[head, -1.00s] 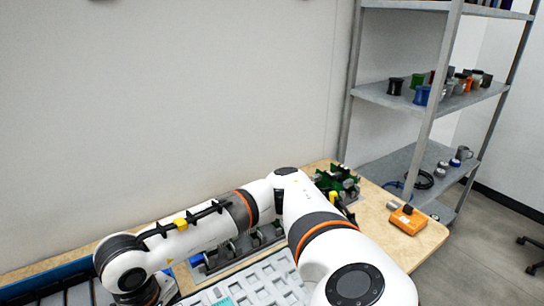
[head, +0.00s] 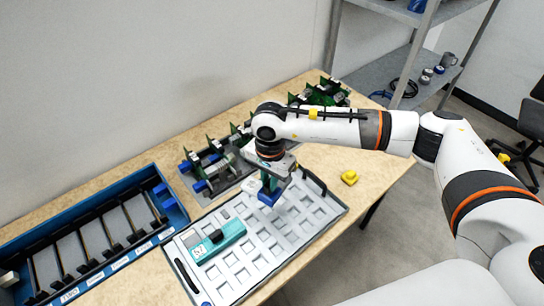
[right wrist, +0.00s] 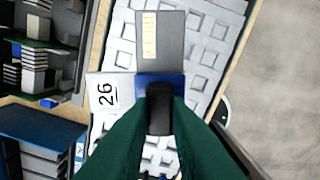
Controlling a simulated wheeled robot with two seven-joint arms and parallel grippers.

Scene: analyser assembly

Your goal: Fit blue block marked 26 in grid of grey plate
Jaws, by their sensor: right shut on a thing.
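The blue block marked 26 (head: 268,197) is held over the grey plate (head: 318,226), right of the plate's middle top. My right gripper (head: 271,180) is shut on it from above. In the right wrist view the block shows a blue part (right wrist: 170,79), a grey part and a white label reading 26 (right wrist: 108,93); the dark green fingers (right wrist: 159,108) cover the rest. I cannot tell whether the block's underside touches the plate. The plate has a grid of square pockets. My left gripper is out of view.
A teal block (head: 219,239) with a white label lies on the plate's left part. A blue rack (head: 95,243) stands at the left. Green boards and grey fixtures (head: 216,160) stand behind the plate. A yellow part (head: 349,177) lies at the right on bare tabletop.

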